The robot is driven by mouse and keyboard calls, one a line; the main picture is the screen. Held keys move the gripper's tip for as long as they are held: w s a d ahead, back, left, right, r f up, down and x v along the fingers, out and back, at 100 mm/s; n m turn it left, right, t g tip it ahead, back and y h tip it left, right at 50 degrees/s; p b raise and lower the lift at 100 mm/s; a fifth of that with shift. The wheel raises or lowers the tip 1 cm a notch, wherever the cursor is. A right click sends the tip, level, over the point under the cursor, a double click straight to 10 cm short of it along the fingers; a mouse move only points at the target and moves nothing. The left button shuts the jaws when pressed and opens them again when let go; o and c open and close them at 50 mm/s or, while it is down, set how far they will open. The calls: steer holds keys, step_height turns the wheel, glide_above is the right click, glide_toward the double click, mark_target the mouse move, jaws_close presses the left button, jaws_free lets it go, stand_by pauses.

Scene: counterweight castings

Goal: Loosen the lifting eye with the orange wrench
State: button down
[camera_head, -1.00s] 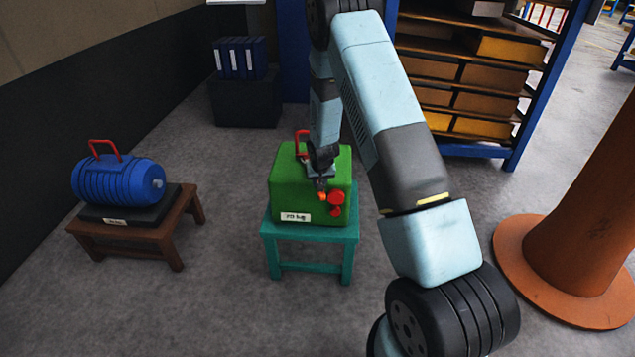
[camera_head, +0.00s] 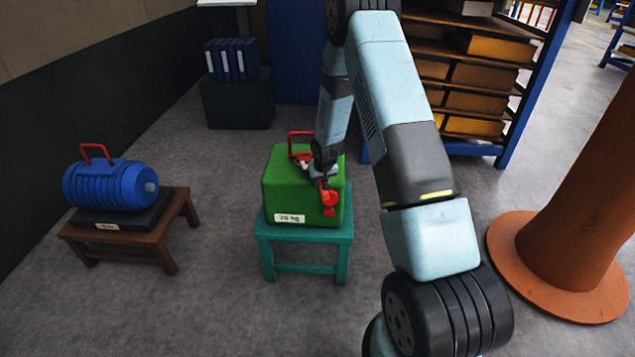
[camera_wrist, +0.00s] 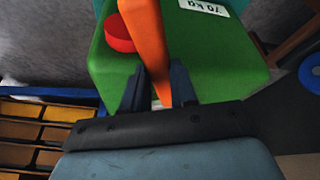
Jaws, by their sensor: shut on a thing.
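A green casting (camera_head: 285,190) labelled 70 kg stands on a teal stool, with a red handle (camera_head: 292,136) on top. It also shows in the wrist view (camera_wrist: 225,55). A red round part (camera_head: 329,210) sits at its front right edge; a red disc (camera_wrist: 119,34) shows beside the wrench in the wrist view. I cannot tell for sure which red part is the lifting eye. My gripper (camera_head: 321,178) is shut on the orange wrench (camera_wrist: 149,35), which runs between the fingers over the casting. The wrench's far end is out of the wrist view, so its seating is hidden.
The teal stool (camera_head: 303,232) stands on open grey floor. A blue ribbed cylinder (camera_head: 108,187) with a red handle sits on a brown stool (camera_head: 150,243) at left. An orange column (camera_head: 580,225) stands at right, a shelf of boxes (camera_head: 480,85) behind.

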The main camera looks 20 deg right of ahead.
steer(key=shift+d, duration=0.3)
steer(key=shift+d, duration=0.15)
steer(key=shift+w+d+n, duration=0.15)
steer(key=shift+d+n, duration=0.55)
steer(key=shift+d, duration=0.15)
steer(key=shift+d+y, duration=0.15)
steer(key=shift+y, duration=0.15)
steer(key=shift+w+d+n, duration=0.25)
steer(key=shift+d+n, duration=0.35)
steer(key=shift+d, duration=0.25)
steer(key=shift+d, duration=0.15)
steer(key=shift+w+d+n+y, duration=0.2)
steer(key=shift+d+n, duration=0.1)
steer(key=shift+d, duration=0.1)
steer(key=shift+w+d+n+y, duration=0.2)
steer(key=shift+d+n, duration=0.1)
steer(key=shift+d, duration=0.1)
steer(key=shift+d, duration=0.15)
